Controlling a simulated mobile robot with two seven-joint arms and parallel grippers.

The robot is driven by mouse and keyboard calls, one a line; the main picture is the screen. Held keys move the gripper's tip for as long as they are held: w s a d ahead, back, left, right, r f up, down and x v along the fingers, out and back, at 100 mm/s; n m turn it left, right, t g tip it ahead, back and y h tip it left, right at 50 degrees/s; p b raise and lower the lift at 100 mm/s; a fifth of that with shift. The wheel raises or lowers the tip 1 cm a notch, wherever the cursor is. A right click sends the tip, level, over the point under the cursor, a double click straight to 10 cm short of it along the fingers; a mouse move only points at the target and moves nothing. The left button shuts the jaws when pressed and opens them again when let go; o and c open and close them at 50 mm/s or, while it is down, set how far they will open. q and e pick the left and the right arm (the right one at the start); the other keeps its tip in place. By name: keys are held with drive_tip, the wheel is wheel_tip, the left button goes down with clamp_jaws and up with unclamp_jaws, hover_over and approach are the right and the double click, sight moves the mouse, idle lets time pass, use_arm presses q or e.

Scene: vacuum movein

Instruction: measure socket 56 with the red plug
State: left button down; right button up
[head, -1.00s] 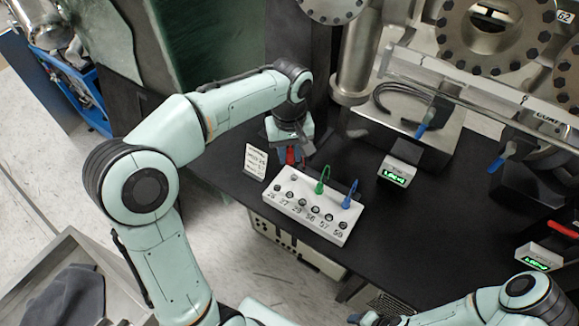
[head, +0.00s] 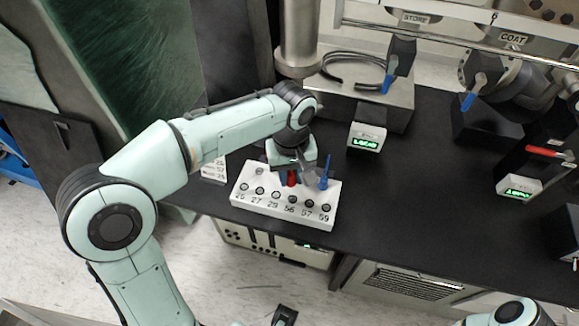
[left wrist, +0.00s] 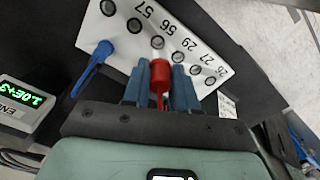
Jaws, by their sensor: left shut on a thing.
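The white socket block (head: 238,198) stands near the table's front edge, with numbered front holes from 26 to 59. Socket 56 (head: 291,208) is an open hole in that row; it also shows in the left wrist view (left wrist: 158,43). My left gripper (head: 291,180) is over the block's back half, its blue fingers shut on the red plug (head: 292,178). In the left wrist view the red plug (left wrist: 160,80) sits between the fingers, just short of socket 56. Its lower tip is hidden, so I cannot tell whether it touches the block.
A blue plug (head: 324,172) stands upright on the block, right of my left gripper. A small green-lit display (head: 366,137) stands behind it. A label card (head: 214,170) is left of the block.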

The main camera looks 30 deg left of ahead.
use_arm(q)
drive_tip(key=shift+d+f, duration=0.2)
drive_tip(key=shift+f, duration=0.05)
drive_tip(key=shift+f+b, duration=1.35)
drive_tip(key=shift+f, duration=0.15)
drive_tip(key=shift+f+b, duration=0.85)
drive_tip(key=shift+f, duration=0.1)
drive_tip(key=shift+p, duration=0.3)
drive_tip(key=shift+f+b, duration=0.8)
drive_tip(key=shift+f, duration=0.25)
drive_tip(key=c, duration=0.8)
unclamp_jaws()
